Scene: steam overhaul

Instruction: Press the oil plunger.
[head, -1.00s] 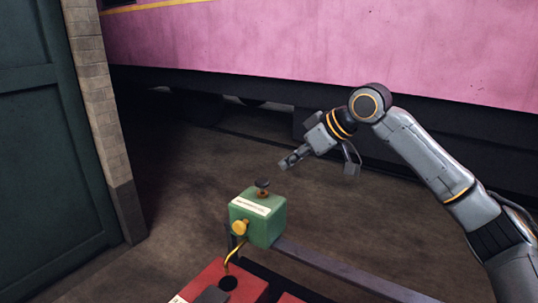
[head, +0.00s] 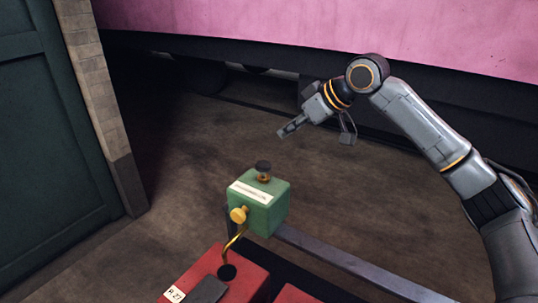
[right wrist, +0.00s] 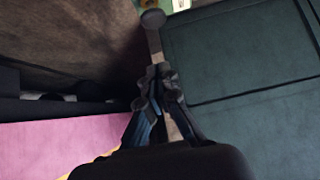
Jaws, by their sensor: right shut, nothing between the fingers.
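The oil plunger (head: 263,167) is a dark round knob on a short copper-coloured stem. It stands up from the top of a green box (head: 268,213) with a white label and a brass knob on its front. My right gripper (head: 281,134) is shut and empty, above and beyond the plunger in the head view, apart from it. In the right wrist view the shut fingers (right wrist: 156,75) point towards a dark round knob (right wrist: 152,19), which looks like the plunger top. A bit of green shows at the top edge there. My left gripper is in neither view.
A brass pipe (head: 233,243) runs from the box down to a red block (head: 255,277) with a hole. A grey rail (head: 340,261) extends right from the box. A green door (head: 50,150) and brick pillar stand left. A pink vehicle side (head: 330,35) spans the back.

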